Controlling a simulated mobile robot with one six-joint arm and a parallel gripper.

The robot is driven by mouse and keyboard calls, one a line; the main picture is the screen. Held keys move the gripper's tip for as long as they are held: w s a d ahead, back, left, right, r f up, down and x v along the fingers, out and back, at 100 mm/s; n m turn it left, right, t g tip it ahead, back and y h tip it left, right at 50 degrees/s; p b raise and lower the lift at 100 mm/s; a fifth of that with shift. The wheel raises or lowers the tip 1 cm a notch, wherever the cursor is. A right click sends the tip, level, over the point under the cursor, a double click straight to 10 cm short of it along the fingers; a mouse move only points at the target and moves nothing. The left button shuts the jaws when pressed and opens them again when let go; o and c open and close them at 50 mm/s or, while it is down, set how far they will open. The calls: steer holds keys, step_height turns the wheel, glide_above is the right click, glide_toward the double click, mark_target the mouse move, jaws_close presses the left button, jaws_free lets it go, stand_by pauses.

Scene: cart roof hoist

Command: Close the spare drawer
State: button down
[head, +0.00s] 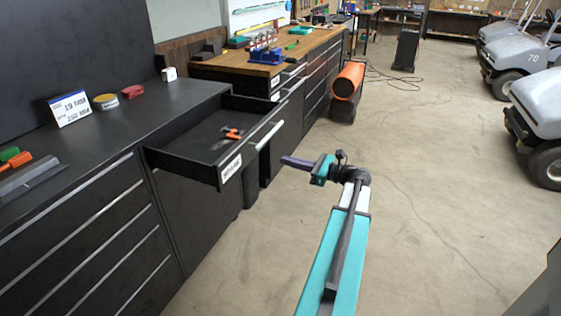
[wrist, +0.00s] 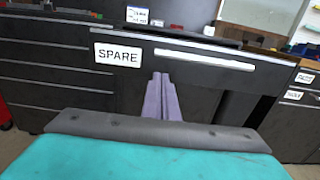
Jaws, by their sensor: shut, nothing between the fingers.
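The spare drawer (head: 213,150) stands pulled out of the black cabinet in the head view, with a white label and a light bar handle (head: 270,135) on its front. An orange-and-dark tool (head: 227,137) lies inside it. In the wrist view, the drawer front (wrist: 185,70) faces me, and its label (wrist: 118,55) reads SPARE. My gripper (head: 285,160) is shut and empty, with its purple fingers pointing at the drawer front. In the wrist view, the fingers (wrist: 162,85) appear below the handle (wrist: 203,59). I cannot tell whether they touch the front.
The black worktop (head: 150,110) holds a sign (head: 70,107), a yellow roll and a red item. Another drawer (head: 292,72) is partly open farther along. Open floor lies right, with carts (head: 537,105) at far right.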

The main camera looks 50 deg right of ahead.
mark_target(248, 151)
steer(key=p+x, duration=0.2)
steer(key=x, duration=1.1)
steer(key=shift+p, duration=0.3)
